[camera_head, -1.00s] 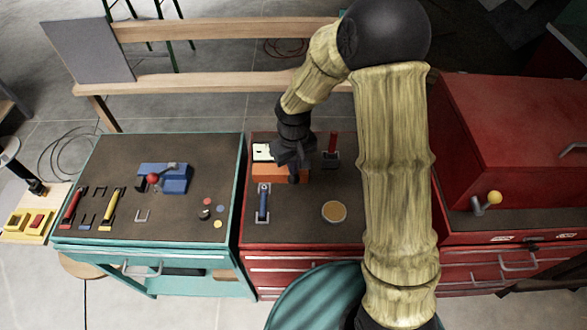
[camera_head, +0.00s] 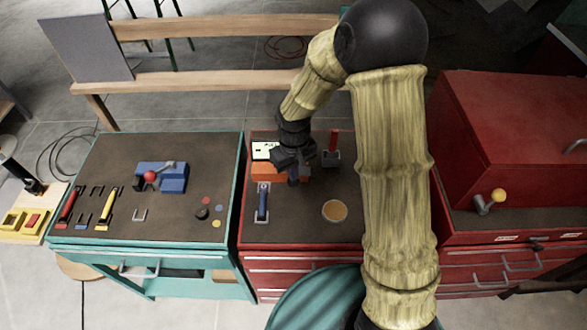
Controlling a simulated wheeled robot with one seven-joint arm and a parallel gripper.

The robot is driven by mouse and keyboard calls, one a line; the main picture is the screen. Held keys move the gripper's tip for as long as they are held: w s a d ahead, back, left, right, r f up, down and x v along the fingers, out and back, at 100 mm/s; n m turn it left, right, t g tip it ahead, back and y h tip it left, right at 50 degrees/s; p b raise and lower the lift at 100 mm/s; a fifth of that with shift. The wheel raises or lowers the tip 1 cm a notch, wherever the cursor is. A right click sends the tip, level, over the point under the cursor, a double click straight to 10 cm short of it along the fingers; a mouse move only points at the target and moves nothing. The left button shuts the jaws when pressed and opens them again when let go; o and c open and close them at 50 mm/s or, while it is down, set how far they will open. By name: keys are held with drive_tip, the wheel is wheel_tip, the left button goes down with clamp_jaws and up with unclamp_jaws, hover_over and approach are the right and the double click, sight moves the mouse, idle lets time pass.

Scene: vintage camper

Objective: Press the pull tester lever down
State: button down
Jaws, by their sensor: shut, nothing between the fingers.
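An orange device with a white gauge-like panel (camera_head: 265,151) stands on the red cabinet's dark top, and its orange body (camera_head: 266,170) shows left of my gripper. It looks like the pull tester, but no label is readable. My gripper (camera_head: 293,179) is shut and empty, pointing down at the right part of the orange device. It covers that part, so the lever there is hidden, and I cannot tell whether they touch. A blue device (camera_head: 174,184) with a red-knobbed lever (camera_head: 149,176) stands on the teal bench.
On the red cabinet are a blue-handled tool (camera_head: 263,203), a red-handled tool (camera_head: 334,145) upright in a holder and a round dish (camera_head: 335,211). A taller red chest (camera_head: 510,150) and a yellow-knobbed lever (camera_head: 498,195) stand right of my arm.

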drive_tip(key=shift+s+f, duration=0.15)
drive_tip(key=shift+f, duration=0.25)
drive_tip(key=shift+s+f+b, duration=0.2)
drive_tip(key=shift+f+b, duration=0.25)
drive_tip(key=shift+b, duration=0.05)
drive_tip(key=shift+s+f+b, duration=0.2)
drive_tip(key=shift+f+b, duration=0.25)
drive_tip(key=shift+s+f+b, duration=0.35)
drive_tip(key=shift+f+b, duration=0.45)
drive_tip(key=shift+f, duration=0.1)
drive_tip(key=shift+s+f+b, duration=0.2)
drive_tip(key=shift+f+b, duration=0.65)
drive_tip(key=shift+f, duration=0.25)
